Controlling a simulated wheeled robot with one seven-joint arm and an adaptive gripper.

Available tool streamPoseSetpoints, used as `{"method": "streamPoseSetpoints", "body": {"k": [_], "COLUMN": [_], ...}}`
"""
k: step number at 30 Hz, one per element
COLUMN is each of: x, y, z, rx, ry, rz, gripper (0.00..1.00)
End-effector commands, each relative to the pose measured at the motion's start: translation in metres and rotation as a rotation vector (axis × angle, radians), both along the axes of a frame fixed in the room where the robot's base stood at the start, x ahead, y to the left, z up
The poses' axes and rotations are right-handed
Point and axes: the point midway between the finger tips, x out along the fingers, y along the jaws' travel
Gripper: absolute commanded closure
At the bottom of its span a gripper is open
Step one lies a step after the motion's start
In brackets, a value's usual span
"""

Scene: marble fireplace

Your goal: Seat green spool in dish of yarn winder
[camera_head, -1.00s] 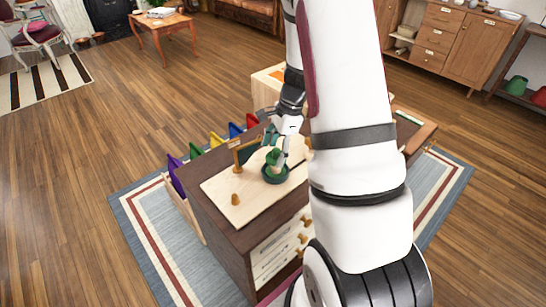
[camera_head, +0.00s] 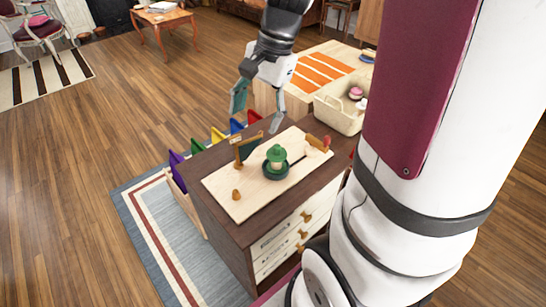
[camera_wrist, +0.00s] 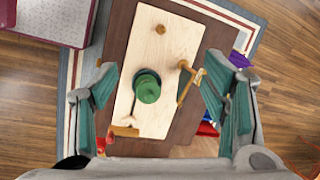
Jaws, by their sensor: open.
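The green spool (camera_head: 276,155) stands upright in the dark green dish (camera_head: 286,173) of the yarn winder, whose pale wooden board (camera_head: 225,186) lies on the brown cabinet top. In the wrist view the spool (camera_wrist: 148,90) is seen from above, over the dish, with the dish rim showing around it. The close fit at its base is hidden. My gripper (camera_head: 257,120) is open and empty, raised above the back of the cabinet. In the wrist view its fingers (camera_wrist: 161,100) are spread wide on both sides, apart from the spool.
A small wooden frame (camera_head: 247,148) and a wooden peg (camera_head: 236,194) stand on the board. A cream basket (camera_head: 338,117) with small items sits behind to the right. Coloured dividers (camera_head: 197,146) line the cabinet's left side.

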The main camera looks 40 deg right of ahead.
Motion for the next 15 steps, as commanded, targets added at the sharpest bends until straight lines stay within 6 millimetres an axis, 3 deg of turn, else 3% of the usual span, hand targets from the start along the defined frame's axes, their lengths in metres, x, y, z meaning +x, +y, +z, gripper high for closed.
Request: {"method": "streamPoseSetpoints", "body": {"k": [1,6,15], "x": [-0.012,-0.059,-0.142], "y": [0.017,0.059,0.097], "z": [0.015,0.044,0.062], "rx": [-0.022,-0.113,-0.324], "ry": [-0.035,-0.123,-0.242], "rz": [0.101,0.434,0.962], "gripper": [0.32,0.32,0.32]}}
